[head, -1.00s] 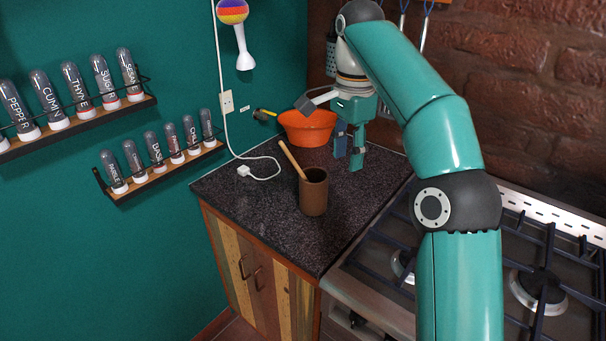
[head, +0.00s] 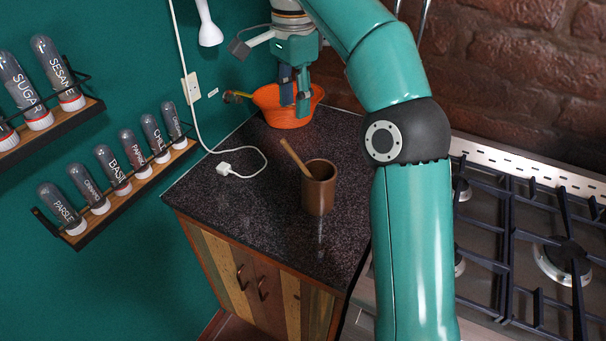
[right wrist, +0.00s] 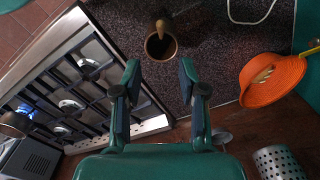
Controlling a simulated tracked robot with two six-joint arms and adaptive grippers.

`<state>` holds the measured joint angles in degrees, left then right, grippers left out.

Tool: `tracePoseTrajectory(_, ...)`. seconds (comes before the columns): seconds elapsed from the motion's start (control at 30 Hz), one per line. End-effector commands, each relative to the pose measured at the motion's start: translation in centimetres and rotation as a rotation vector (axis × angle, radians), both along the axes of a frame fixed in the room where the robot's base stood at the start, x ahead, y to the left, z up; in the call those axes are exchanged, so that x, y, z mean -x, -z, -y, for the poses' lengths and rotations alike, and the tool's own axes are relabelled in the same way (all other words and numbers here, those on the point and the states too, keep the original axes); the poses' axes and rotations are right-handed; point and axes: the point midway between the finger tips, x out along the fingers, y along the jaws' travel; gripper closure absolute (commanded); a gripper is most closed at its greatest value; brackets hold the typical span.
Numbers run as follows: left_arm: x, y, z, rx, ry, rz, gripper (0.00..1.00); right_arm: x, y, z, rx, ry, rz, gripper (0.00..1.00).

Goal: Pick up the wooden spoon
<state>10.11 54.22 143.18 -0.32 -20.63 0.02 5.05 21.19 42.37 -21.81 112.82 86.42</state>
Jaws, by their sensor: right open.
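The wooden spoon (head: 295,158) stands tilted in a brown cup (head: 319,197) on the dark counter, its handle leaning left out of the rim. Its lower part is hidden in the cup. In the right wrist view the spoon (right wrist: 161,28) shows as a short handle above the cup (right wrist: 155,48). My right gripper (head: 294,103) is open and empty, above and behind the cup, overlapping the orange bowl in the head view. In the right wrist view the cup lies beyond the gap between its fingers (right wrist: 160,75). My left gripper is not in view.
An orange bowl (head: 280,119) stands at the counter's back. A white cable with a plug (head: 224,169) lies left of the cup. The gas stove (head: 520,240) is at right; the right wrist view shows a blue flame (right wrist: 28,112). A perforated metal holder (right wrist: 278,162) stands near the wall.

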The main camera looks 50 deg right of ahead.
Motion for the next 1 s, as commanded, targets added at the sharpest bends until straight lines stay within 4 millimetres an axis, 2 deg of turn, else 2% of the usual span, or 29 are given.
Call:
tracePoseTrajectory(0.03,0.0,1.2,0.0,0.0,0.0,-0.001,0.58,0.2,1.5,0.1,-0.001,0.002,-0.003,0.58)
tracePoseTrajectory(0.2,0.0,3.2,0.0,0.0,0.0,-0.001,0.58,0.2,5.3,0.1,-0.002,0.002,-0.003,0.58)
tracePoseTrajectory(0.4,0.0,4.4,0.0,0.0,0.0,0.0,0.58,0.1,8.8,0.2,-0.001,0.004,-0.004,0.58)
tracePoseTrajectory(0.73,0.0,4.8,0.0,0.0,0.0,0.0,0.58,0.0,11.0,0.4,0.0,0.003,-0.001,0.58)
tracePoseTrajectory(1.0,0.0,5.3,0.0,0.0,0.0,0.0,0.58,-0.2,14.7,0.9,-0.002,0.003,-0.003,0.58)
